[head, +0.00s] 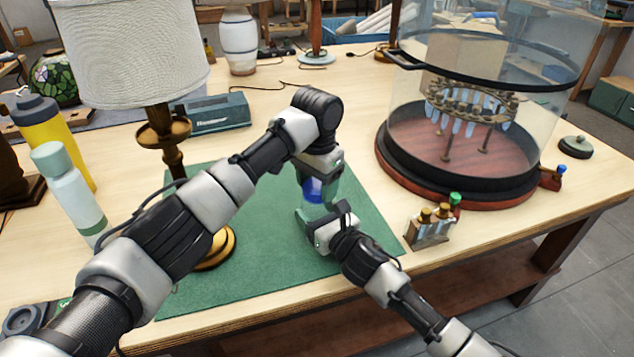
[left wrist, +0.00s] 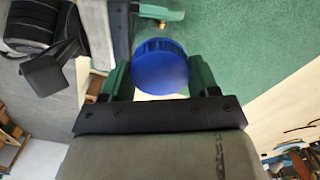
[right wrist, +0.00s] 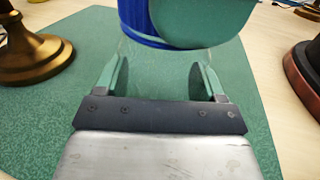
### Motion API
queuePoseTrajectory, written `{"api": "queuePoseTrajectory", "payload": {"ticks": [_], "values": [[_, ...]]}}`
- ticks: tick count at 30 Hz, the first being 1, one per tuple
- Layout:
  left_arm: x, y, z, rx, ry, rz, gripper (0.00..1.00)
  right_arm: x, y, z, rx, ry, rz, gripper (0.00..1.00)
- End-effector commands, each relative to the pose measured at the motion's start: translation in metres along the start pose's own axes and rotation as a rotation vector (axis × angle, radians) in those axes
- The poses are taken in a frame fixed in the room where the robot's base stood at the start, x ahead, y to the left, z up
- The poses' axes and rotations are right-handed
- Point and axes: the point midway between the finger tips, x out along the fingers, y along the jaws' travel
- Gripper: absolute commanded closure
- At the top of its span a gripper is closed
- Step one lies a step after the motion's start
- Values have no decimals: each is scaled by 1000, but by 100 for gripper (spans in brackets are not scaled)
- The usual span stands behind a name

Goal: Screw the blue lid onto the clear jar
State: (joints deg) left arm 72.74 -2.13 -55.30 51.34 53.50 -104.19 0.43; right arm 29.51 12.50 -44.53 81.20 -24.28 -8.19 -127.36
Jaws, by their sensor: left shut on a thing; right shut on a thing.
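The blue lid (head: 313,190) is at the top of the clear jar (head: 311,211), over the green mat (head: 263,260). My left gripper (head: 318,188) comes down from above and is shut on the lid; the lid (left wrist: 160,68) sits between its fingers in the left wrist view. My right gripper (head: 322,214) is shut around the jar from the front; the see-through jar (right wrist: 155,65) is between its fingers in the right wrist view. There, a green left finger hides part of the lid (right wrist: 135,22). I cannot tell how far the threads are engaged.
A brass lamp (head: 170,145) with a white shade stands on the left, beside bottles (head: 68,190). A large glass cylinder on a red-brown base (head: 455,190) stands on the right. A small holder with little bottles (head: 430,232) is near the front edge.

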Motion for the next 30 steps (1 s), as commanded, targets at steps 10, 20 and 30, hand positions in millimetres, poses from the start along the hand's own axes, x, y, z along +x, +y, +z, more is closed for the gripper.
{"api": "queuePoseTrajectory", "payload": {"ticks": [10, 20, 30], "values": [[0, 0, 0, 646, 0, 0, 68, 0, 0, 0, -1, 1, 0, 97], [0, 0, 0, 669, 1, 0, 17, 0, 0, 0, -1, 1, 0, 97], [-1, 0, 0, 667, 1, 0, 10, 0, 0, 0, 0, 1, 0, 97]]}}
